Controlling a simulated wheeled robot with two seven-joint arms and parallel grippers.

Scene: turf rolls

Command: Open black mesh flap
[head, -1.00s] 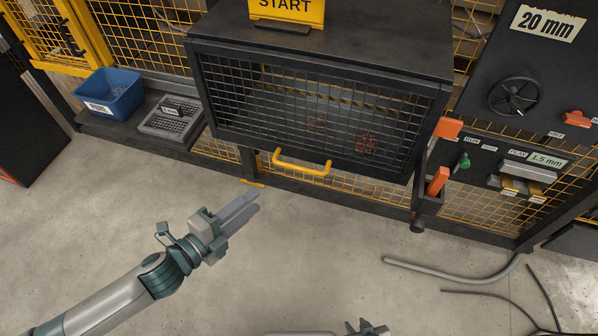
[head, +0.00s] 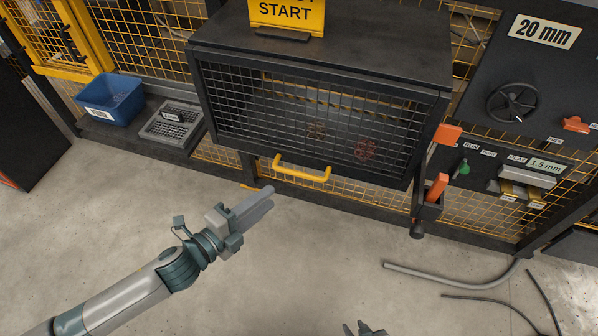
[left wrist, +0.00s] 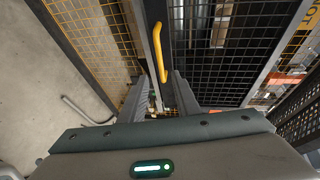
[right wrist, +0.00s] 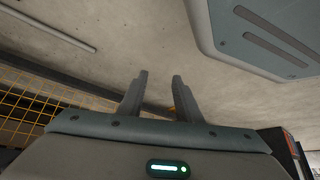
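The black mesh flap (head: 290,112) is shut across the front of a dark cabinet. A yellow bar handle (head: 302,174) is fixed along its lower edge. My left gripper (head: 263,200) is in front of and below the handle, a little to its left in the head view, empty and not touching it. In the left wrist view, the fingers (left wrist: 160,85) are apart and the yellow handle (left wrist: 157,45) shows beyond them, with the mesh flap (left wrist: 222,45) to the right. My right gripper (right wrist: 160,78) is open and empty; only its tip (head: 362,329) shows at the head view's bottom edge.
A yellow START sign (head: 287,15) stands on the cabinet. An orange-handled lever (head: 437,187) sits at its right side. A blue bin (head: 110,100) and a grey tray (head: 172,121) are at the left. Hoses (head: 450,268) lie on the floor at right. The floor before the cabinet is clear.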

